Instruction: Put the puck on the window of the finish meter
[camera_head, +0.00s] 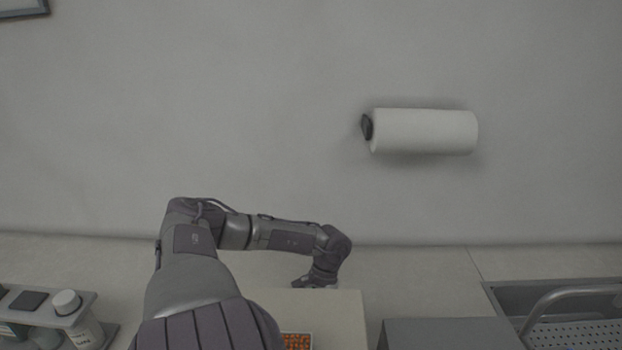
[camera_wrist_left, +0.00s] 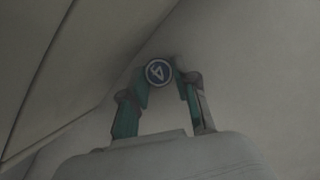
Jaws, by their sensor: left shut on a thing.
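The puck (camera_wrist_left: 158,72) is a small round disc with a dark blue face, a pale rim and a white mark like a tilted 4. My left gripper (camera_wrist_left: 160,76) is shut on it, with a teal-padded finger on each side, in the left wrist view. In the head view my left gripper (camera_head: 318,284) hangs at the end of the arm near the wall, above the back of a beige block; the puck cannot be made out there. I cannot identify the finish meter or its window in either view. My right gripper is in neither view.
The beige block (camera_head: 340,308) has an orange-filled patch (camera_head: 297,341) in front, partly behind my arm. A grey box (camera_head: 450,335) and a sink (camera_head: 575,331) stand to the right. A rack (camera_head: 85,300) with bottles is at the left. A paper roll (camera_head: 424,131) hangs on the wall.

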